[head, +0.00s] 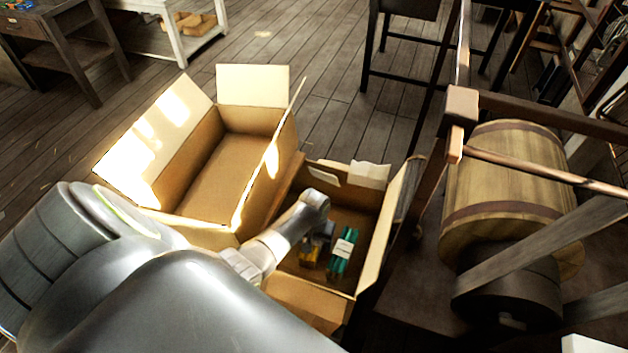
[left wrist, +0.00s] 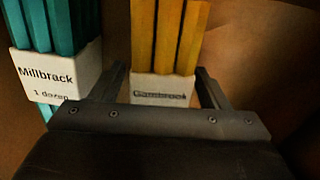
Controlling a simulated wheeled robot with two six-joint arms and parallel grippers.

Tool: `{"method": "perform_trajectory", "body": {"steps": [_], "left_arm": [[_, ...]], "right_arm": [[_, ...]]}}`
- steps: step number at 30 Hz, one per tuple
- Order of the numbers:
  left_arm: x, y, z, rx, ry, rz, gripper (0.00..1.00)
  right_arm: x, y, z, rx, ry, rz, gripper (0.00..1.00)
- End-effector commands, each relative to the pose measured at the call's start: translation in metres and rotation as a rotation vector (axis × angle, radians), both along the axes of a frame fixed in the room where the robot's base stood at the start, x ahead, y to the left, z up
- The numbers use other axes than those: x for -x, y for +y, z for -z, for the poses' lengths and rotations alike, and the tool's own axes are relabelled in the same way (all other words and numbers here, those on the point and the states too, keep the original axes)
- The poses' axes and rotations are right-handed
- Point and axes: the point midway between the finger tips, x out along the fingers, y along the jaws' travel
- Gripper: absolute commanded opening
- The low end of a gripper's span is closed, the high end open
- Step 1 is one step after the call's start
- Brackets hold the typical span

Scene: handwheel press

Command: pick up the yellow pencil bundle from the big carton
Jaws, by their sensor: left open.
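The yellow pencil bundle (left wrist: 167,40) has a white paper band with printing and stands in front of my left gripper (left wrist: 163,85) in the left wrist view. The open fingers are on either side of the bundle's lower band; I cannot tell whether they touch it. In the head view, my left gripper (head: 321,232) reaches down into the right-hand open carton (head: 375,245), where the yellow bundle (head: 309,254) is partly hidden by it. My right gripper is not in view.
A teal pencil bundle (left wrist: 58,40), banded "Millbrack 1 dozen", is close to the left of the yellow one. An empty open carton (head: 228,180) is left of the filled one. A wooden drum on a frame (head: 505,190) stands close on the right.

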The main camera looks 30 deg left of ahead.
Motion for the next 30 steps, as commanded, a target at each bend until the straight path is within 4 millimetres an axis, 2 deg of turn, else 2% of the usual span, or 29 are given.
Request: {"method": "perform_trajectory", "body": {"steps": [2,14,23,30], "left_arm": [[0.000,0.000,0.000,0.000,0.000,0.000,0.69],[0.000,0.000,0.000,0.000,0.000,0.000,0.17],[0.000,0.000,-0.003,0.000,-0.001,0.000,0.15],[-0.001,0.000,-0.022,-0.001,-0.002,0.000,0.15]], "right_arm": [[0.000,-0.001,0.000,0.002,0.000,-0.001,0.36],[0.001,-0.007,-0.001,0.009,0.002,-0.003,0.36],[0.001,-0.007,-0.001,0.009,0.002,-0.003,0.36],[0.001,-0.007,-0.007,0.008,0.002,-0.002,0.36]]}}
